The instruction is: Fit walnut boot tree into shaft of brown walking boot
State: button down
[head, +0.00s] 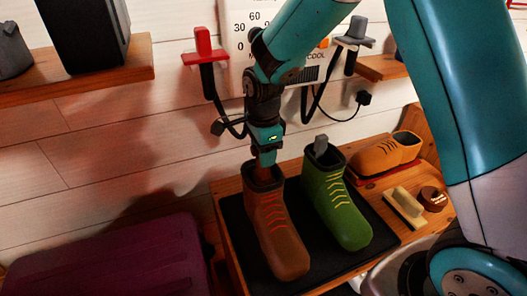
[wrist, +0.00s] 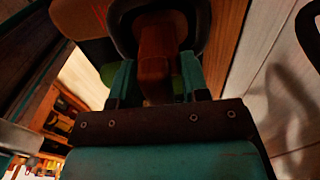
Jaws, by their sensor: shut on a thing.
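The brown walking boot (head: 275,235) stands upright on a dark mat (head: 236,222), its toe towards the front. My gripper (head: 266,150) is right above its shaft and points down. It is shut on the walnut boot tree (head: 265,171), a reddish-brown block. In the wrist view the boot tree (wrist: 158,50) sits between my two teal fingers (wrist: 156,85). Its lower end goes into the dark ring of the boot's collar (wrist: 122,15). The depth inside the shaft is hidden.
A green boot (head: 343,212) with a grey piece (head: 321,145) in its shaft stands close on the right. A tan shoe (head: 385,153), a brush (head: 404,208) and a round brown tin (head: 433,198) lie further right. A purple padded piece (head: 110,255) fills the lower left.

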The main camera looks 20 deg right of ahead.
jog(key=c, duration=0.6)
grip_release()
jog(key=shift+f, duration=0.1)
notch_tip(320, 180, up, 12)
jog(key=shift+f, duration=0.1)
jog(key=shift+s+r, duration=0.15)
jog(key=shift+r, duration=0.15)
jog(key=s+a+r+n+y, duration=0.1)
jog(key=s+n, duration=0.7)
jog(key=s+a+r+n+y, duration=0.1)
jog(key=s+a+n, duration=0.1)
jog(key=s+n, duration=0.6)
jog(key=s+a+r+n+y, duration=0.1)
jog(key=s+a+n+y, duration=0.1)
jog(key=s+n, duration=0.5)
jog(key=shift+s+r+n, duration=0.3)
jog(key=shift+s+n, duration=0.1)
jog(key=shift+n, duration=0.7)
